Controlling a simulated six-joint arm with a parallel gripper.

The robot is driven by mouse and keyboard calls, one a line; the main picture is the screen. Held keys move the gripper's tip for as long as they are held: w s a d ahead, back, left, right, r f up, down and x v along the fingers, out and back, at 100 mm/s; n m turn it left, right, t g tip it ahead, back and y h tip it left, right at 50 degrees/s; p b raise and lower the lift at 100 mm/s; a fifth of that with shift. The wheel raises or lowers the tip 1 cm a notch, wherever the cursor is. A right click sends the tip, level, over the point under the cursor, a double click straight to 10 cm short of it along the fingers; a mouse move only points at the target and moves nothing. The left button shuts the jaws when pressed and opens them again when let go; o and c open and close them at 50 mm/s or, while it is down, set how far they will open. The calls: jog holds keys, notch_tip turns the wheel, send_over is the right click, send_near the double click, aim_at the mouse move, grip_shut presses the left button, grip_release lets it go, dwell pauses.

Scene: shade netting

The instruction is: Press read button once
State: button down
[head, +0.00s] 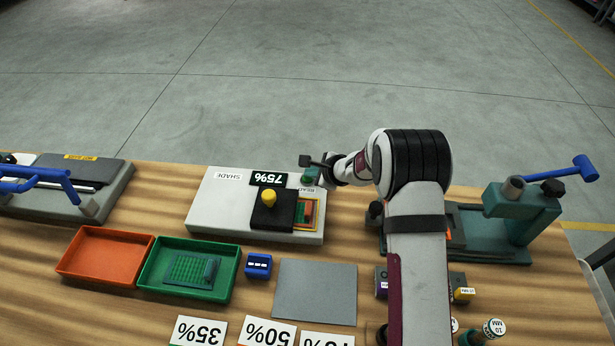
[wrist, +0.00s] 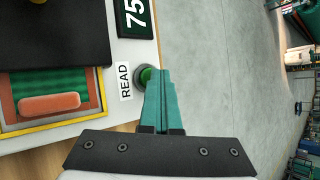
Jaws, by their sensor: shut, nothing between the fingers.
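The white shade tester (head: 205,208) stands on the bench; its display (head: 268,180) reads 75%. In the wrist view, the round green read button (wrist: 146,73) sits in a dark ring beside the READ label (wrist: 125,82), below the display (wrist: 133,16). My gripper (wrist: 160,75) is shut and empty, its teal fingertips at the button and covering part of it. I cannot tell whether they touch or press it. In the head view, my gripper (head: 311,176) is at the tester's far right corner, and the button is hidden there.
On the tester are a black plate with a yellow knob (head: 268,198) and a framed green netting window (head: 307,213). An orange tray (head: 70,262), a green tray (head: 150,282) and a grey mat (head: 315,290) lie nearer. A teal press (head: 510,222) stands right.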

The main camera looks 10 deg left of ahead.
aim_at(311, 180)
jog(key=shift+r, duration=0.65)
jog(key=shift+r, duration=2.5)
